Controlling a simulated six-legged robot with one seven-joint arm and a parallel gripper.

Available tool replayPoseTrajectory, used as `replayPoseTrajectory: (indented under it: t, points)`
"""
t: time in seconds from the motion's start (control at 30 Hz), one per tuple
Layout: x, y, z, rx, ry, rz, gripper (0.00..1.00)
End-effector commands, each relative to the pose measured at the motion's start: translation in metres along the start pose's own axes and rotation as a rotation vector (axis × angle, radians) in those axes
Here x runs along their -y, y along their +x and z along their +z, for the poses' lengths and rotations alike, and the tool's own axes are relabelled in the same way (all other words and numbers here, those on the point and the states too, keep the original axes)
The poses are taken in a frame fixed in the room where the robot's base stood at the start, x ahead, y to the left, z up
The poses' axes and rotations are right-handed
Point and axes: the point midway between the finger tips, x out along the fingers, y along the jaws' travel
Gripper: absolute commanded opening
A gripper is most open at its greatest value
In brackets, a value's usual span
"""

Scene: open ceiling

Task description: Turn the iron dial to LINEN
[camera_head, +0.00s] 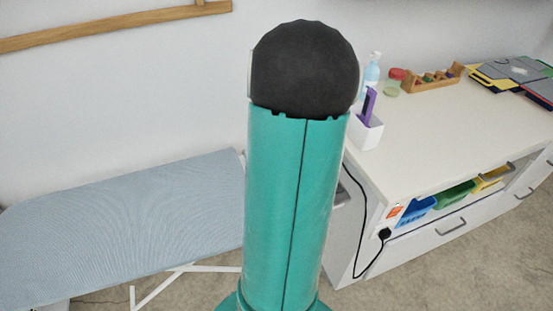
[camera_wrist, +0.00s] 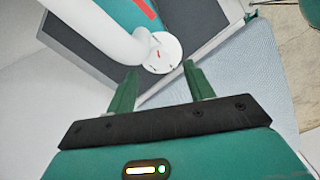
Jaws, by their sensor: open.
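The iron dial (camera_wrist: 164,56) is a white disc with a red mark and small dark marks around it, in the upper middle of the wrist view. Its lettering is too small to read. It sits by the end of a thick white curved part (camera_wrist: 98,30), with the teal iron body (camera_wrist: 118,12) behind. My gripper (camera_wrist: 160,67) is open, its two green fingers apart. The dial appears between and just beyond the fingertips; I cannot tell the gap in depth or any contact. In the head view my arm blocks the middle, and neither iron nor gripper shows.
A blue ironing board (camera_head: 120,225) stands at the left; its blue cloth shows in the wrist view (camera_wrist: 235,75). A white cabinet (camera_head: 440,135) at the right carries a bottle (camera_head: 371,72), a white holder (camera_head: 364,131) and a wooden rack (camera_head: 432,79). A black cord (camera_head: 358,235) hangs at its side.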

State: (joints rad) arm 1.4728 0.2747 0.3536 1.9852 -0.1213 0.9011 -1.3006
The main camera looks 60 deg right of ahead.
Motion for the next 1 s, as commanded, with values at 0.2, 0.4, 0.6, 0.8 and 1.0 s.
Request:
replayPoseTrajectory:
  t: [0.2,0.4,0.6,0.8,1.0]
  points:
    - [-0.001,-0.051,-0.001,-0.001,0.001,0.005,0.53]
    - [0.000,-0.082,-0.001,-0.001,0.000,0.003,0.53]
    - [0.000,-0.091,-0.001,-0.001,0.000,-0.001,0.53]
    - [0.000,-0.091,0.000,-0.001,0.000,0.000,0.53]
    - [0.000,-0.091,0.000,-0.001,0.000,0.000,0.53]
